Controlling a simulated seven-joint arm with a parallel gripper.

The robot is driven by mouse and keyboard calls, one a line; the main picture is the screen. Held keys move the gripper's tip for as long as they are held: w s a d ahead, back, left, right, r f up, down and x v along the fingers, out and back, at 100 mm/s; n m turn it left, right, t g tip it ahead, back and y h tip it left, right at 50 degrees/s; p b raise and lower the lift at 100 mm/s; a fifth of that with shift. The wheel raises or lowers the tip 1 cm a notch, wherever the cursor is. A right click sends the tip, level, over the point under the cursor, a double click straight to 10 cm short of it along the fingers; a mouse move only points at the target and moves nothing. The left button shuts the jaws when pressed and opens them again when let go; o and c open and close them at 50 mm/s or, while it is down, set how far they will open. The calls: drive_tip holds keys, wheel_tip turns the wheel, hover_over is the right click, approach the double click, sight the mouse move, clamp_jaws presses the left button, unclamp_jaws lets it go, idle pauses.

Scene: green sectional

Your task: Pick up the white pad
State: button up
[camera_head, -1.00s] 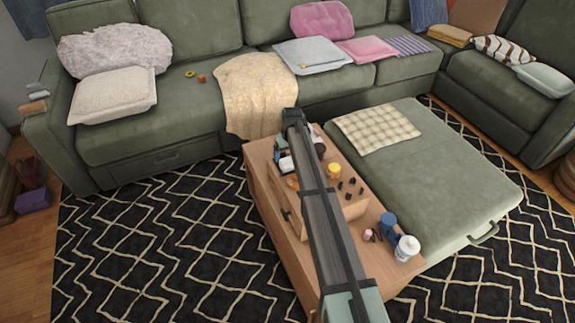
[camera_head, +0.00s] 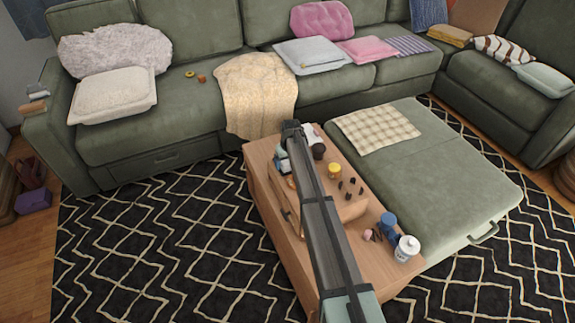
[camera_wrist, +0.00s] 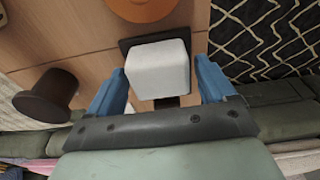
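The white pad (camera_wrist: 158,70) is a block with rounded edges in the wrist view. It stands on or in front of a dark square base on the wooden table. My gripper (camera_wrist: 160,65) is open, with one blue finger on each side of the pad. A narrow gap shows at the right finger; the left finger is very close to the pad's edge, and I cannot tell if it touches. In the head view my arm reaches over the coffee table (camera_head: 262,190) and largely hides the gripper and pad.
A dark brown knob-like object (camera_wrist: 45,97) and an orange round object (camera_wrist: 142,8) are near the pad. On the table are a yellow-lidded jar (camera_head: 334,171), small dark pieces, a blue cup (camera_head: 388,220) and a white tub (camera_head: 406,249). A green ottoman (camera_head: 450,185) adjoins the table.

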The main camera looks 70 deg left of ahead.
drive_tip(key=c, duration=0.8)
wheel_tip(320, 180, up, 10)
idle(0.4)
